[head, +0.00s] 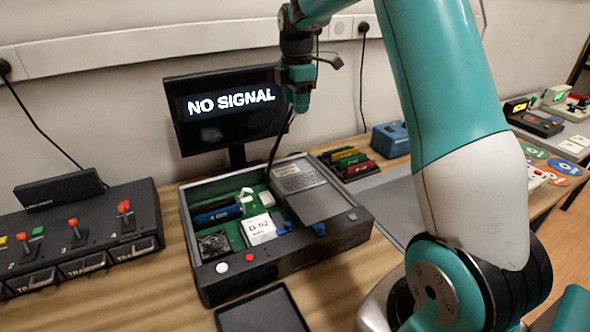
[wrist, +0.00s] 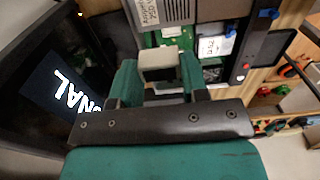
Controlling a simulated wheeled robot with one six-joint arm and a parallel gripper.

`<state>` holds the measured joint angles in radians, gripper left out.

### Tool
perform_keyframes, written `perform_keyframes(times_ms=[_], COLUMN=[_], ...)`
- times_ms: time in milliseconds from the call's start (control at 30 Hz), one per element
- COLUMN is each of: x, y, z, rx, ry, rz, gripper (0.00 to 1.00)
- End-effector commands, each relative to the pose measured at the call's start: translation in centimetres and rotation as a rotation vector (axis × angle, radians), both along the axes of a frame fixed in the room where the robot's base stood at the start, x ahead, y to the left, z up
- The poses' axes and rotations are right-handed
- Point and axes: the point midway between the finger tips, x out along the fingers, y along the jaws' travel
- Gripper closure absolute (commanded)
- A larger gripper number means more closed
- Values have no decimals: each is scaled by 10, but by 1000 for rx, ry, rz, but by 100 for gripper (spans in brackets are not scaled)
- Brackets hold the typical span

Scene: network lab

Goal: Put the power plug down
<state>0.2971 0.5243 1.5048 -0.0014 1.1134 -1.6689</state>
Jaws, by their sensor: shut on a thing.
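My gripper (head: 301,98) is shut high above the back of an open computer case (head: 288,268), in front of the monitor's right edge. In the wrist view, the gripper (wrist: 160,82) has a pale grey block, the power plug (wrist: 159,61), between its two green fingers. In the head view the plug is hard to make out among the fingers. A black cable (head: 279,138) runs from below the gripper down to the back of the case. The case holds a green board (head: 226,224), a grey power unit (head: 305,189) and a white block marked D-52 (head: 259,229).
A monitor (head: 225,106) reading NO SIGNAL stands behind the case. A dark box with coloured switches (head: 80,240) is at left. A dark tray (head: 262,312) lies in front. Coloured modules (head: 349,161) and a blue device (head: 391,139) are at right. Bare wood shows left of the tray.

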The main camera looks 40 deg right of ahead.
Motion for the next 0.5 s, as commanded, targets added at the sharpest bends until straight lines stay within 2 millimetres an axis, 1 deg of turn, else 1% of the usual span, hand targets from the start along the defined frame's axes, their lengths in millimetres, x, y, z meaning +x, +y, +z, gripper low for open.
perform_keyframes(times_ms=[300, 400, 500], x=[-1, 0, 0], y=[0, 0, 0], z=[-88, -109, -123], rx=[0, -1, -1], ry=[3, 1, 0], rz=[-3, -3, -3], gripper=[92, 92, 92])
